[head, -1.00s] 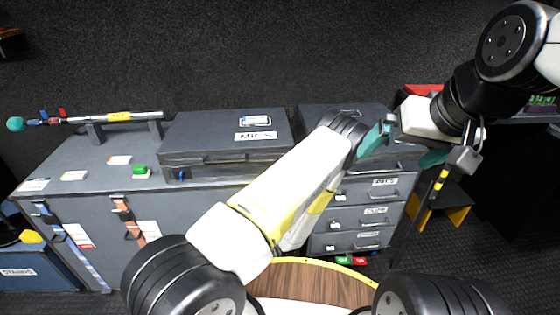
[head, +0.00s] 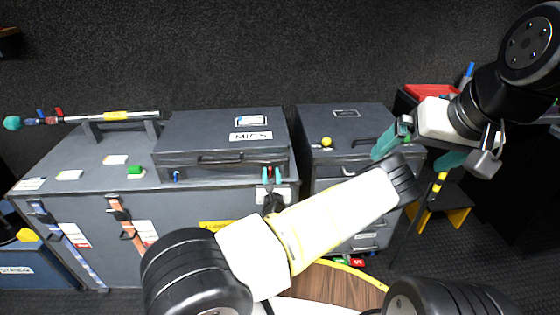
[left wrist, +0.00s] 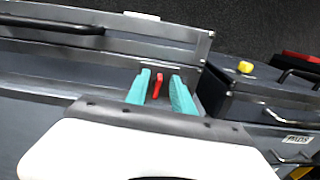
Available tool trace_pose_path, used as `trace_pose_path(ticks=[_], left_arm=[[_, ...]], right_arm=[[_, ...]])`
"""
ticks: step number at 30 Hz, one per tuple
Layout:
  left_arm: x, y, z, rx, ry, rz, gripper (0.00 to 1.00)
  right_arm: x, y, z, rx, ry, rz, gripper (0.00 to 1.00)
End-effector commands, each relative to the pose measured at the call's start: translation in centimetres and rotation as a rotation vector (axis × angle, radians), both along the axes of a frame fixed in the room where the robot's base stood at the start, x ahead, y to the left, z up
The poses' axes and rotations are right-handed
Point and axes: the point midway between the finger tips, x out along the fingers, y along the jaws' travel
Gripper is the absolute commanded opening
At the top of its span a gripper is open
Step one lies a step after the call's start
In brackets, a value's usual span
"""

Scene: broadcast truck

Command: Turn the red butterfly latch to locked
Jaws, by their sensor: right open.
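The red butterfly latch (head: 270,171) is on the front right of the grey case labelled MICS (head: 192,131). It shows as a thin upright red piece in the left wrist view (left wrist: 158,85). My left gripper (head: 271,177) is at the latch, with one teal fingertip on each side of it. In the left wrist view the left gripper (left wrist: 161,90) is open, with gaps between its fingers and the latch. My right gripper (head: 418,152) is open and empty, in front of the drawer cabinet at the right.
A blue latch (head: 176,176) is on the case's front left. The case stands on a grey cabinet (head: 185,211). A yellow ball-like knob (head: 327,141) tops the drawer unit (head: 349,122) at right. A tube with a teal end (head: 82,119) lies at left on supports.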

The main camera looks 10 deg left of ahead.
Motion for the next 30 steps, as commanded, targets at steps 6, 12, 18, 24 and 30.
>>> trace_pose_path(ticks=[6,12,18,24,30], left_arm=[[0.93,0.26,-0.03,0.001,0.001,0.000,0.29],[0.92,0.27,-0.03,0.001,0.001,0.000,0.25],[0.90,0.26,-0.04,0.001,0.001,0.000,0.00],[0.91,0.25,-0.04,0.003,0.002,0.000,0.00],[0.92,0.17,-0.03,0.037,0.012,0.000,0.00]], right_arm=[[0.00,0.00,0.00,0.000,0.000,0.000,1.00],[0.00,0.00,0.00,0.000,0.000,0.000,1.00],[0.00,0.00,0.00,0.000,0.000,0.000,1.00],[0.00,0.00,0.00,0.000,0.000,0.000,1.00],[0.00,0.00,0.00,0.000,0.000,0.000,1.00]])
